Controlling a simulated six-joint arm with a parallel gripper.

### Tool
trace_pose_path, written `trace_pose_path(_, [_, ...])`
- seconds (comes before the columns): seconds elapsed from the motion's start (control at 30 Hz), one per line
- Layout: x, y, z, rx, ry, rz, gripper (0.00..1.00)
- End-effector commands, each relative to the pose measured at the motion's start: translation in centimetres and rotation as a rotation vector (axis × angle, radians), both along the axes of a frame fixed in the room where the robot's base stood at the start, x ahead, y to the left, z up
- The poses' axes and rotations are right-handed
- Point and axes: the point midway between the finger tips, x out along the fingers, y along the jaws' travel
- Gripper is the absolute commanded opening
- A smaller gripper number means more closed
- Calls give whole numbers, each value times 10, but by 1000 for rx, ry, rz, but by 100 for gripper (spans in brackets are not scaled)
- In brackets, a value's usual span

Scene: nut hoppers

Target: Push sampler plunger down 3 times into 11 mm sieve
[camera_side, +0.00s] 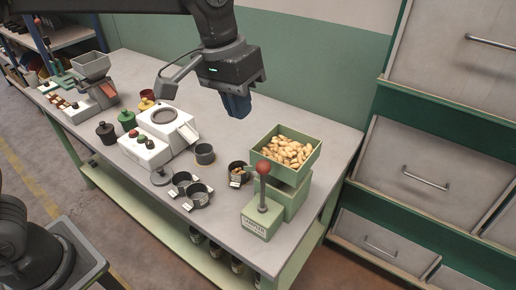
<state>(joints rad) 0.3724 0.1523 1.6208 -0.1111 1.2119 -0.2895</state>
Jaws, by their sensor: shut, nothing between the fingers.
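The sampler (262,222) is a pale green block with a label, near the front right of the table. Its plunger (263,183) is a dark rod with a red ball knob, standing up from the block. A green hopper box (313,160) full of pale nuts stands right behind it. A dark round sieve (238,180) with a white tag sits just left of the sampler and seems to hold some nuts; its size mark is too small to read. My gripper (237,108) is shut and empty, above the table, up and left of the knob and apart from it.
A white machine (165,125) with a round opening, a button box (143,150) and coloured pots (127,119) stand farther left. Drawers (432,160) rise beyond the table's right side.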

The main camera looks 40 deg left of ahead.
Motion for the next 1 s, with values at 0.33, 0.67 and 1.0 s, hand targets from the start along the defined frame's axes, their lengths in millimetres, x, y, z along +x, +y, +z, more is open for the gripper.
trace_pose_path(0.33, [20, 15, 10, -139, 256, 784, 0])
trace_pose_path(0.67, [32, 25, 19, -191, 459, 1311, 0])
trace_pose_path(1.0, [34, 27, 21, -195, 499, 1410, 0])
